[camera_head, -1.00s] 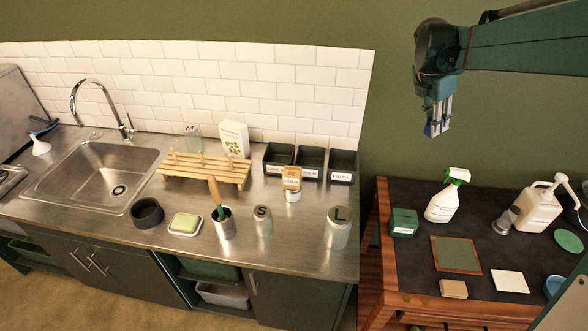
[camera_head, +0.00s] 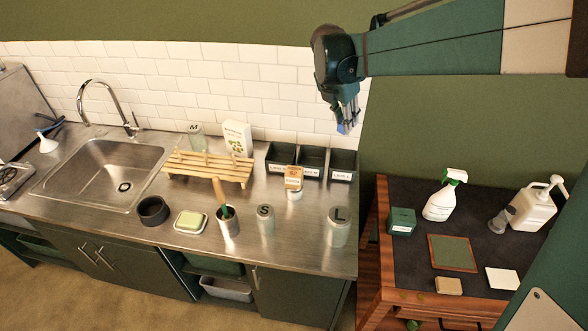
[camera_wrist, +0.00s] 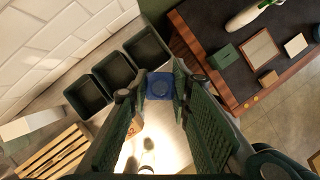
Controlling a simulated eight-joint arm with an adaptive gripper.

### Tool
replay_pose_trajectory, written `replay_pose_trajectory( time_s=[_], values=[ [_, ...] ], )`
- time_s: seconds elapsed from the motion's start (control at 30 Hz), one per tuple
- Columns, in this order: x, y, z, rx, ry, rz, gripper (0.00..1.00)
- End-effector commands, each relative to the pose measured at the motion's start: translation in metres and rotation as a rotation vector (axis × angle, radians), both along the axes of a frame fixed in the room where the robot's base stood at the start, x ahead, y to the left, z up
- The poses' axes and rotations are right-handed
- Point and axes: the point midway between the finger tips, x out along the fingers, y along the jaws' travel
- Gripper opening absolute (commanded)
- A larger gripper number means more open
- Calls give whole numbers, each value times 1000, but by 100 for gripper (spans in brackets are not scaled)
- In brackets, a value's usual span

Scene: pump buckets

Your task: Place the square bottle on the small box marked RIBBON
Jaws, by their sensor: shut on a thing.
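My gripper (camera_head: 346,113) is high in the air in front of the tiled wall, above the right end of the steel counter. It is shut on a small blue square thing with a round top, which I take for the square bottle (camera_wrist: 160,86); its blue also shows at the fingertips in the head view (camera_head: 342,128). The fingers hide part of it. A small dark green box (camera_head: 402,221) with a pale label stands at the back left of the dark table; the label is too small to read, but it may be the RIBBON box. It also shows in the wrist view (camera_wrist: 222,56).
A framed green panel (camera_head: 453,253) and small tan block (camera_head: 448,286) lie in front. Three dark bins (camera_head: 311,161) and several canisters stand on the counter (camera_head: 300,258).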

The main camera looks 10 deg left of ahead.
Motion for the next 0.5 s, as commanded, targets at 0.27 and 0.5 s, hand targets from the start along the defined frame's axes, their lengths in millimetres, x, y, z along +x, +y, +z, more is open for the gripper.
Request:
replay_pose_trajectory(
  time_s=[0.27,0.5],
  values=[
    [-26,77,2,-1,0,122,9],
    [-48,129,2,-1,-2,207,9]
  ],
)
